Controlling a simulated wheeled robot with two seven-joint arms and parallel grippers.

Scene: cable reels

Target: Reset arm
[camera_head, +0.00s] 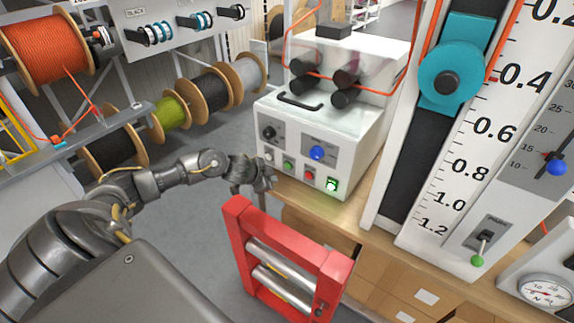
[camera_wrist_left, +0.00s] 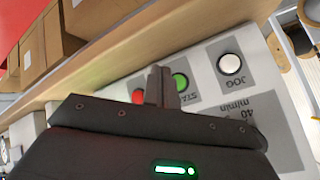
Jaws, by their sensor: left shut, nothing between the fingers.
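My left gripper (camera_head: 262,186) is shut and empty in the head view. It hangs just in front of the lower left corner of the white control box (camera_head: 345,150). In the left wrist view my left gripper's fingers (camera_wrist_left: 161,84) are together, in front of the panel (camera_wrist_left: 215,88) near the green button (camera_wrist_left: 180,82) and the red button (camera_wrist_left: 139,96). Whether the fingers touch the panel cannot be told. A white button (camera_wrist_left: 230,64) marked JOG shows to the right. My right gripper is not in view.
A red frame with metal rollers (camera_head: 285,262) stands close below my left gripper. The wooden bench (camera_head: 300,195) runs under the control box. Cable reels (camera_head: 208,95) stand behind on the left. A tall scale (camera_head: 490,130) with a teal slider stands at right. Grey floor (camera_head: 195,225) is open.

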